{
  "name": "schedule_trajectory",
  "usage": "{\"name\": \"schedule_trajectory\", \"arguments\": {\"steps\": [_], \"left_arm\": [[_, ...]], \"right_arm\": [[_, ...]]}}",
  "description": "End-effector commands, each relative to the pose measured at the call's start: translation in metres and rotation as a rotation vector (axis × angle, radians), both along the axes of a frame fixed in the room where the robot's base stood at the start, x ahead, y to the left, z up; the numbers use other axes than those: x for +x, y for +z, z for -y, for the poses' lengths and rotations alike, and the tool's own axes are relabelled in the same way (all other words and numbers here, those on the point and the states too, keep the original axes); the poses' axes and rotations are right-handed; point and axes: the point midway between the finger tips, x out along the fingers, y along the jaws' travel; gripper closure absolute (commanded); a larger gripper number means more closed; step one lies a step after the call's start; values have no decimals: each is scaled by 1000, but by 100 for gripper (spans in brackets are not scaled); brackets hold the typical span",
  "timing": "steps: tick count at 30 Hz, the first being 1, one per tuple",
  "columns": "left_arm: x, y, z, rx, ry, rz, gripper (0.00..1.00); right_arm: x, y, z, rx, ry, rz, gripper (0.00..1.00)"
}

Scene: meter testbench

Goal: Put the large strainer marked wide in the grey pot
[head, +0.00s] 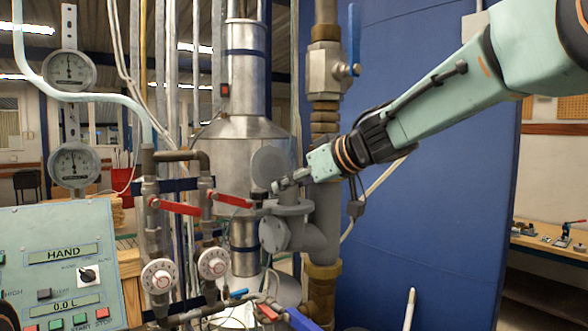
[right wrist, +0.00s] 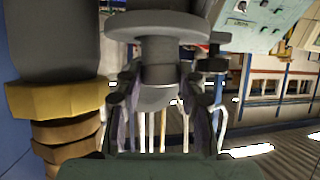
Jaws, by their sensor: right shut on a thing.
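My right gripper (head: 282,184) comes in from the upper right, just above the flange of the grey pot (head: 296,209) on the pipework. In the right wrist view the right gripper (right wrist: 160,108) has its fingers on both sides of a grey rounded piece (right wrist: 158,96) and is shut on it. A wide grey flange (right wrist: 160,27) lies beyond that piece, in line with it. I cannot tell whether the held piece is the strainer; no "wide" mark is readable. A grey round disc (head: 268,165) stands upright beside the fingertips. My left gripper is not in view.
Red lever handles (head: 180,207) and white dials (head: 158,276) crowd the left of the pot. A thick vertical pipe with a brass collar (head: 323,270) stands close on its right. A control panel (head: 62,265) is at lower left.

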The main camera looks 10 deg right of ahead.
Motion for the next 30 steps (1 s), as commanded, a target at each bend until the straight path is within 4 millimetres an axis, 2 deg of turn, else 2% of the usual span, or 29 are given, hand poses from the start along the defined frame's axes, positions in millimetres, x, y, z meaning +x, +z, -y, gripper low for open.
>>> {"name": "schedule_trajectory", "arguments": {"steps": [4,14,15,24,30], "left_arm": [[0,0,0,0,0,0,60],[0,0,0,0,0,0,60],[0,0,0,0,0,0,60],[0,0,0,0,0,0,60],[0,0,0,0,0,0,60]], "right_arm": [[-2,-8,-3,5,12,-11,100],[0,-5,-2,5,8,-2,100],[0,-5,-2,4,7,-2,62],[0,-4,-2,5,7,-1,36],[0,-4,-2,4,6,0,36]]}}
